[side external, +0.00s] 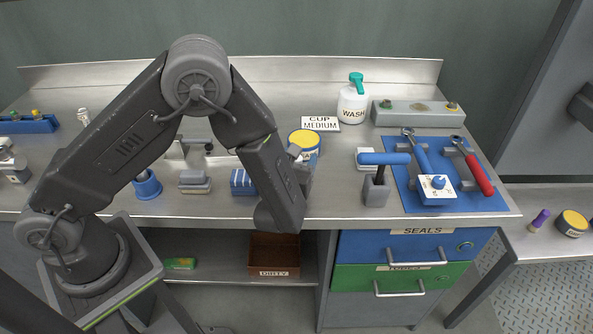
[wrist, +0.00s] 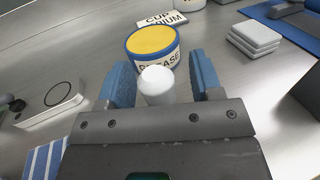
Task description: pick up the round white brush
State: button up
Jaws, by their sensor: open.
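A round white piece (wrist: 156,85), which looks like the brush, stands between the two blue fingers of my gripper (wrist: 161,76) in the wrist view. My gripper is open, with a finger on either side of it. The left finger is close to it; I cannot tell whether either touches. Its lower part is hidden by the gripper body. In the side view my gripper (side external: 299,157) is mostly hidden behind my forearm, low over the bench, and I cannot make out the brush there.
The yellow-lidded grease tin (side external: 305,141) stands just beyond the fingers. A blue striped block (side external: 242,182) is to the left. A white stack of pads (wrist: 254,37) and a blue-handled tool (side external: 383,158) are to the right. The wash bottle (side external: 351,103) stands behind.

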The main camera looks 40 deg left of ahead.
jog(key=shift+w, duration=0.15)
jog(key=c, duration=1)
jog(key=shift+r, duration=0.2)
jog(key=shift+r, duration=0.3)
jog(key=s+a+r, duration=0.4)
jog(key=a+r, duration=0.6)
jog(key=a, duration=0.1)
jog(key=shift+s, duration=0.2)
